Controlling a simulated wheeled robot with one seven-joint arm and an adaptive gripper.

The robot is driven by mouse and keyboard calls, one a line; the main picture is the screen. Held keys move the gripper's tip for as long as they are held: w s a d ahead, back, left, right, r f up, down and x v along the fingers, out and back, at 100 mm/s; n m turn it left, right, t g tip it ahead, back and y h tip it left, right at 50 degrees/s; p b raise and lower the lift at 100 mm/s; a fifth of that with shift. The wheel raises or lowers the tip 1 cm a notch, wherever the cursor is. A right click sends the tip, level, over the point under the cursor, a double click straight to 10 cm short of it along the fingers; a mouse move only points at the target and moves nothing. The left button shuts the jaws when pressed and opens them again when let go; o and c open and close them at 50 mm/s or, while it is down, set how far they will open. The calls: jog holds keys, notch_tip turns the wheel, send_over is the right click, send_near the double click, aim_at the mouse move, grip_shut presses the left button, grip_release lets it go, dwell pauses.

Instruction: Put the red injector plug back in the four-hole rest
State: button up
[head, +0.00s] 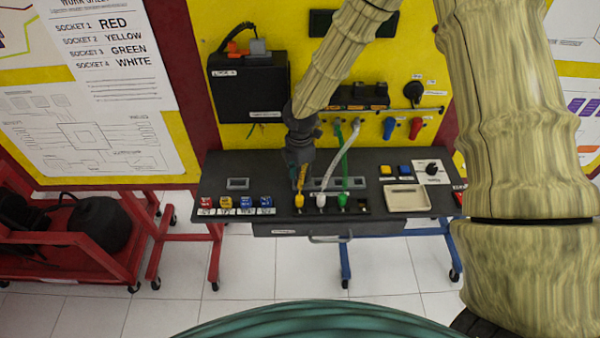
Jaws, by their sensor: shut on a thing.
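My gripper (300,184) points down over the bench, just behind the yellow plug in the picture. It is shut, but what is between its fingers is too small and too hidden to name. The four-hole rest (372,209) is a dark strip along the front of the bench. A yellow plug (299,201), a white plug (321,201) and a green plug (342,201) stand upright in it. The right-hand hole (362,206) looks empty. A yellow lead (302,178) runs up at the fingers. I cannot make out the red injector plug.
Several small labelled blocks (236,203) stand left of the rest. A cream tray (407,198) and a knob panel (432,171) are to its right. White and green leads (345,160) rise behind the rest. A black box (249,88) is on the yellow panel.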

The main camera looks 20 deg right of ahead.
jog(key=shift+f+b, duration=0.3)
jog(key=shift+f, duration=0.4)
dwell(0.5)
jog(key=o, duration=0.6)
jog(key=shift+r, duration=0.1)
jog(key=shift+r+p, duration=2.15)
jog(key=shift+r, duration=0.55)
jog(key=shift+r+p, duration=0.9)
jog(key=shift+r, duration=0.25)
